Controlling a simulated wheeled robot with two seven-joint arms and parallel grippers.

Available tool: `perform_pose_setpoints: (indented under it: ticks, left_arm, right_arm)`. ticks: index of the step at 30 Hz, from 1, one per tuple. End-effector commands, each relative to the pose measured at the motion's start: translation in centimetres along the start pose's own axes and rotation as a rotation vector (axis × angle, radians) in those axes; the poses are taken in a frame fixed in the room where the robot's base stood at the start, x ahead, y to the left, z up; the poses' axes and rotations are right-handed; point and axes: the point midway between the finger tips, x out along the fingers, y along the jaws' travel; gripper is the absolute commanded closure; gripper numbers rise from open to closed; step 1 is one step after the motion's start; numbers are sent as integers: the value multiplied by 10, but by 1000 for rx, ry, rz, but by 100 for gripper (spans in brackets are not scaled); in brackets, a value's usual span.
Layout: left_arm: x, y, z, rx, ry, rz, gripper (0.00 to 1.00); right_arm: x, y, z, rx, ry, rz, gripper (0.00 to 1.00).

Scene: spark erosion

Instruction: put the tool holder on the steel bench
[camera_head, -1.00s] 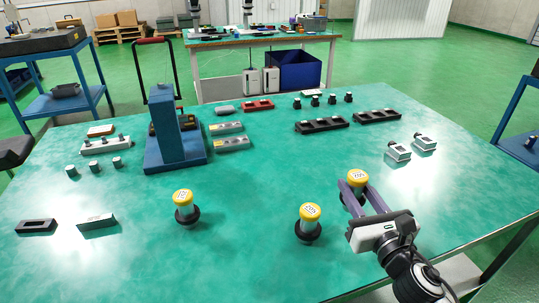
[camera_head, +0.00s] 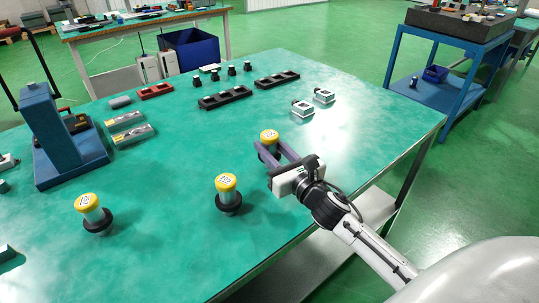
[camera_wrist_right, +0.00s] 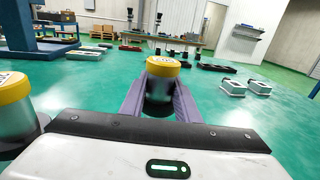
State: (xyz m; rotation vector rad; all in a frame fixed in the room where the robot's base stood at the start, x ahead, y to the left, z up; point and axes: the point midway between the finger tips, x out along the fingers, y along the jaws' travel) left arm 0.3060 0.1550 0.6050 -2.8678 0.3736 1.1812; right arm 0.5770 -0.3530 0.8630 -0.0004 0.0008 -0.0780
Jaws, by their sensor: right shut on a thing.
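A tool holder with a yellow top (camera_head: 269,136) is between the two purple fingers of my right gripper (camera_head: 270,150), near the right part of the green table top. The gripper is shut on it. In the right wrist view this tool holder (camera_wrist_right: 162,68) stands upright between the fingers; I cannot tell whether it is clear of the table. Two similar yellow-topped tool holders stand on the table, one in the middle (camera_head: 228,185) and one to the left (camera_head: 90,203). No surface can be surely picked out as the steel bench. My left gripper is out of view.
The green table (camera_head: 170,240) has bare room around the holders. A blue press-like stand (camera_head: 50,130) is at left. Dark trays (camera_head: 225,98) and small white-grey blocks (camera_head: 302,110) are behind. A blue-framed stand (camera_head: 440,65) with a dark top is at upper right, across the floor.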

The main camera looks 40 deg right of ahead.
Motion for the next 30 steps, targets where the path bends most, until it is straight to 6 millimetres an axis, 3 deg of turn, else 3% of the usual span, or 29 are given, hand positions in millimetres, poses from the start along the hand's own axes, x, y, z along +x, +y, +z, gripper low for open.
perform_pose_setpoints:
  ticks: [4,14,15,18,30]
  left_arm:
    - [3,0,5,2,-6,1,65]
    - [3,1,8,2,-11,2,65]
    - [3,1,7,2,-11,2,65]
    - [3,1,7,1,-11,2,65]
    - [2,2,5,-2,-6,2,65]
  right_arm:
    - [0,0,-15,2,-4,0,100]
    - [0,0,-18,0,-4,1,100]
    - [0,0,-19,0,0,0,66]
    - [0,0,-19,0,0,0,52]
    - [-8,0,-18,0,2,0,52]
